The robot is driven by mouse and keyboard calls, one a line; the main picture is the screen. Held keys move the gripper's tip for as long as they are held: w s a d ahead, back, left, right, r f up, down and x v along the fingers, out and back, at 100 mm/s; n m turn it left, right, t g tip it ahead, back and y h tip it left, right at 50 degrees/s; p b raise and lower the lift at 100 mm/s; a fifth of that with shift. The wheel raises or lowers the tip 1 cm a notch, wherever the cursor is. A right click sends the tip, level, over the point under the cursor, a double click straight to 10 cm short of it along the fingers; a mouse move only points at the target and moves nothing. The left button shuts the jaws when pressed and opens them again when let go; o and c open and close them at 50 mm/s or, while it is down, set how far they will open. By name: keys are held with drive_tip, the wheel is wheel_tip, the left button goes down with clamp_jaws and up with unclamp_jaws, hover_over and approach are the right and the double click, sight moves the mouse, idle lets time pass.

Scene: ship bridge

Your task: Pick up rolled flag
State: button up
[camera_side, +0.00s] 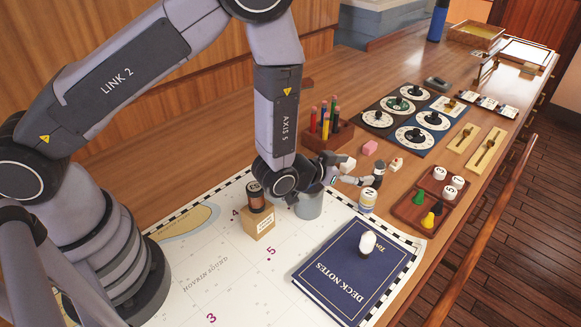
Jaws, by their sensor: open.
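My gripper (360,172) reaches right from the wrist, low over the table, with its fingers apart and nothing seen between them. A small upright cream roll with a dark label (367,201) stands just below and in front of the fingers, near the chart's edge; it may be the rolled flag. Another short roll, brown with dark ends (256,198), sits on a small cardboard box (258,223) left of the wrist. The pictures do not make clear which is the flag. A grey cup (308,206) stands under the wrist, partly hidden by it.
A blue Deck Notes book (340,278) lies on the chart (205,285) with a white-topped piece (367,243) on it. A pencil block (327,138), pink eraser (370,147), dial panels (405,117) and a wooden tray of pieces (408,212) crowd the table beyond.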

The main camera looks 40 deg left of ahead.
approach(369, 193)
drive_tip(key=x, duration=0.3)
drive_tip(key=shift+w+f, duration=0.3)
drive_tip(key=shift+f, duration=0.05)
drive_tip(key=x, duration=0.6)
drive_tip(key=shift+w+d, duration=0.1)
drive_tip(key=shift+w, duration=0.25)
drive_tip(key=c, duration=1.1)
